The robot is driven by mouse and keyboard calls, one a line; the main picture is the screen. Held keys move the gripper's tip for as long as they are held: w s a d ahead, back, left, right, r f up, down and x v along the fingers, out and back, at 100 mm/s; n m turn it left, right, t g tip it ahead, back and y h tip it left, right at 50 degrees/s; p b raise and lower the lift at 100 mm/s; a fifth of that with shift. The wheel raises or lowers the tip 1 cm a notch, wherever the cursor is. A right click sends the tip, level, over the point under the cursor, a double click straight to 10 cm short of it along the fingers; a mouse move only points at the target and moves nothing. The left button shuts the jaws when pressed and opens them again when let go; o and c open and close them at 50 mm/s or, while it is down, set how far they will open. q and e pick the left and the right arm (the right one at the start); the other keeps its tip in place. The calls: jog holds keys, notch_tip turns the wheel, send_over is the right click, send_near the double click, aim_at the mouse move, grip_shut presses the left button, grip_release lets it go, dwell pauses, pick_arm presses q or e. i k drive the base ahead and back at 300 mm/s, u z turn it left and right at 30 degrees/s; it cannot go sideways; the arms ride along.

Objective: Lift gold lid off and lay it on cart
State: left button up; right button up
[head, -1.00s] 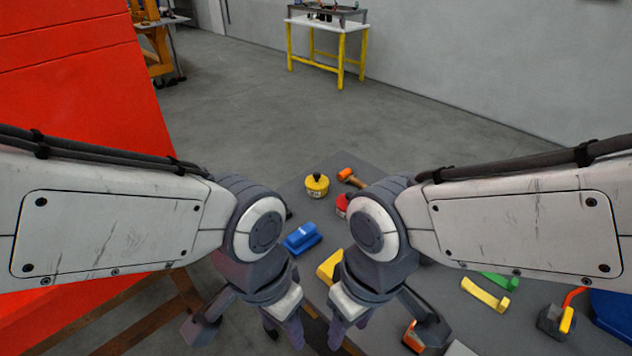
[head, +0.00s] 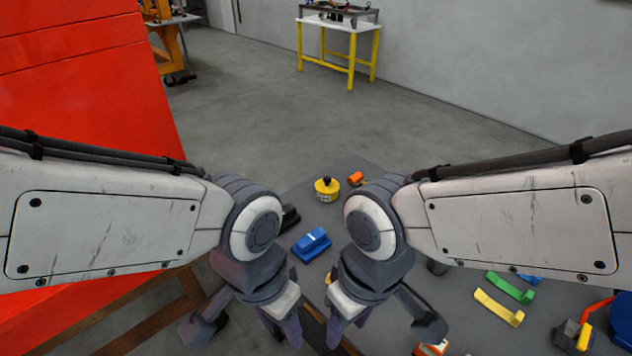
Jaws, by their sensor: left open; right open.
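A small round yellow container (head: 327,193) with a black knob on its gold-yellow top stands upright on the grey cart (head: 290,200), near its far end. I cannot tell where its lid ends and its body begins. My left gripper (head: 283,330) and my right gripper (head: 328,332) hang side by side at the bottom middle, nearer to me than the container and apart from it. Both are open, and I see nothing held. Their fingertips are partly cut off or hidden by the wrists.
A blue block-like tool (head: 311,244) lies on the cart between my arms. Yellow (head: 497,308) and green (head: 511,288) pieces lie at the right. A large red body (head: 75,90) stands at the left.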

aim_at(327, 184)
jog(key=u, duration=0.55)
jog(key=i, duration=1.05)
jog(key=u, duration=0.1)
